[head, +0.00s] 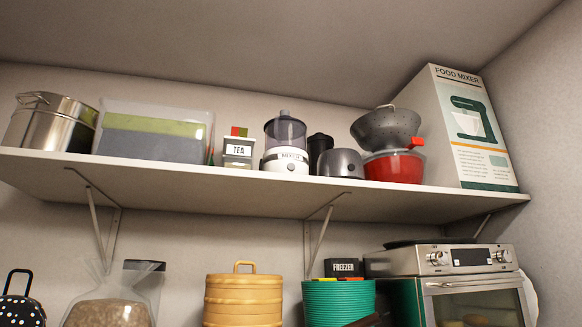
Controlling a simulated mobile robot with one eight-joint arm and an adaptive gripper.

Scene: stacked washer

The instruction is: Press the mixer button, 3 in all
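A tall box (470,130) printed "FOOD MIXER", with a picture of a green stand mixer, stands upright at the right end of the shelf. A small appliance (286,158) with a white base and a clear dark bowl stands mid-shelf. Its base carries a label and a small round mark on the left, too small to tell whether it is a button. No clearly recognisable mixer button shows. My gripper is not in this view.
The white wall shelf (237,187) also holds a steel pot (50,124), a clear bin (155,132), a tea box (238,150) and a red pot (393,168). Below stand a bamboo steamer (243,297), a green ribbed container (338,302) and a toaster oven (470,290).

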